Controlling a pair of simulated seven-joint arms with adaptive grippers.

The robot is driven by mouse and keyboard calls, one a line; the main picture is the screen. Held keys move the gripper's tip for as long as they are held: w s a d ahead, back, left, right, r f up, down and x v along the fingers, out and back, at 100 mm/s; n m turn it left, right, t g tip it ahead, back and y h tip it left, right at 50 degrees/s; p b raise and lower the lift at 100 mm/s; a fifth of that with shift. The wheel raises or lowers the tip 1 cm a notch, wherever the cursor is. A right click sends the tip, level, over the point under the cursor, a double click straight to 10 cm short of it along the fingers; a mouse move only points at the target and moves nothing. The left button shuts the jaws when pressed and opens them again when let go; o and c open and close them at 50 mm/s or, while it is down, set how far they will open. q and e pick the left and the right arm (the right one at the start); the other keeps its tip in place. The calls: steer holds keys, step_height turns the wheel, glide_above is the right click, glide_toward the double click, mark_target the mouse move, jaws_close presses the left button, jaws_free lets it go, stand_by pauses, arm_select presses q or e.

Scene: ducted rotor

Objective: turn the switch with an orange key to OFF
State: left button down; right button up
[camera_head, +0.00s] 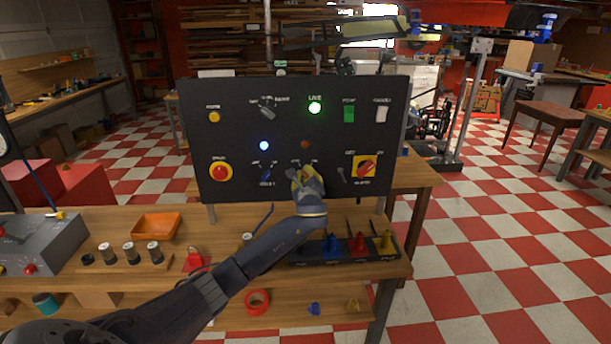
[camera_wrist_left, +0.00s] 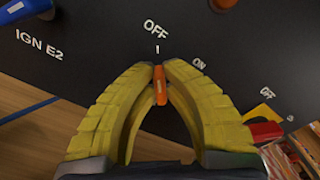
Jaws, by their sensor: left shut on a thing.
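The switch with an orange key (camera_wrist_left: 160,90) is on the black panel (camera_head: 230,110). In the left wrist view the key's long side points up the picture, roughly in line with the white tick under the OFF label (camera_wrist_left: 156,29). The ON label (camera_wrist_left: 199,63) is to the right of it. My left gripper (camera_wrist_left: 160,72) has its yellow fingers shut on the orange key, one finger on each side. In the head view my left gripper (camera_head: 303,175) reaches the lower middle of the panel and hides the key there. My right gripper is not in view.
Left of the key is a blue key switch (camera_head: 265,172); right is a red-on-yellow rotary switch (camera_head: 366,168). A red push button (camera_head: 221,172) is at lower left. The green lamp (camera_head: 314,107) and blue lamp (camera_head: 264,145) are lit; the brown lamp (camera_head: 305,144) looks dark.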

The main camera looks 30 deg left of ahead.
arm_select(q)
steer(key=c, duration=1.5)
jaws_free()
steer(key=shift+a, duration=0.1)
steer(key=shift+s+d, duration=0.5)
steer(key=v, duration=1)
steer(key=shift+s+d, duration=0.15)
steer(key=shift+s, duration=0.2)
